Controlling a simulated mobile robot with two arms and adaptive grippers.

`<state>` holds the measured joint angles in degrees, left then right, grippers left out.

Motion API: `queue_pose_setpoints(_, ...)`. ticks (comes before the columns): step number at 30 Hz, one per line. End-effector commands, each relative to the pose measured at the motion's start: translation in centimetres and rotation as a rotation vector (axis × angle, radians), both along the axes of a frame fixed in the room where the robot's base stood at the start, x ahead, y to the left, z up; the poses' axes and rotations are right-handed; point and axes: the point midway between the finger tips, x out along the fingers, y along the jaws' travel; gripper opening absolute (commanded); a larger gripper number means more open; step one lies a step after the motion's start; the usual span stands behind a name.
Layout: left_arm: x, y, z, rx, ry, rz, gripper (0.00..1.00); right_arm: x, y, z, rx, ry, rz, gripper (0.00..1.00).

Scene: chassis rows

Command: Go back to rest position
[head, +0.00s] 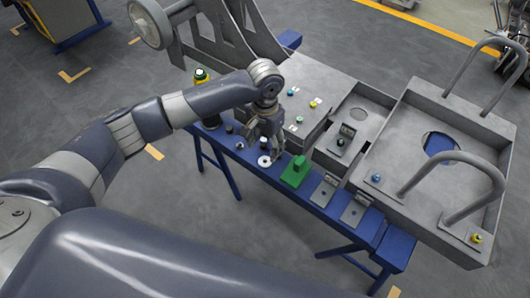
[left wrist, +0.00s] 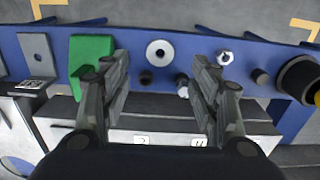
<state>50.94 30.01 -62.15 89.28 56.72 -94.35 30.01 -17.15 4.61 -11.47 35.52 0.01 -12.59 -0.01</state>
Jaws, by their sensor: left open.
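My left gripper (head: 264,148) hangs over the blue bench at the front of the grey chassis. In the left wrist view the two fingers of the left gripper (left wrist: 160,90) stand wide apart with nothing between their tips. Below them, on the blue bench (left wrist: 190,40), a white ring-shaped washer (left wrist: 160,53) lies flat, with small dark and silver pieces near it. The washer also shows in the head view (head: 264,161), just beside the fingers. My right gripper is in neither view.
A green block (head: 295,172) stands on the bench right of the gripper. Grey metal brackets (head: 325,190) lie further right. A dark cylinder with a yellow-green top (head: 201,76) is at the left end. The grey chassis (head: 310,82) rises behind. Floor in front is clear.

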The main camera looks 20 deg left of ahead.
Motion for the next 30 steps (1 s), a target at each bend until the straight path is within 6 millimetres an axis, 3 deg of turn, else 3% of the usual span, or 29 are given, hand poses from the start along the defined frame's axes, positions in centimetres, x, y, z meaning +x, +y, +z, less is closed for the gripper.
queue_pose_setpoints(6,0.1,0.0,3.8,-0.001,-0.002,0.001,0.56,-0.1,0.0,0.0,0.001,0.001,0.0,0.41)
queue_pose_setpoints(15,0.0,0.0,5.0,0.001,0.001,0.0,0.56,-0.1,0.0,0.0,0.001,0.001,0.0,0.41)
queue_pose_setpoints(20,-1.0,-1.1,4.0,-0.022,-0.002,-0.028,0.56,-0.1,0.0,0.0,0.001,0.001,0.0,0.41)
queue_pose_setpoints(30,-7.7,-7.5,-0.6,-0.206,-0.09,-0.16,0.56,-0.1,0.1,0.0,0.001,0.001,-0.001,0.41)
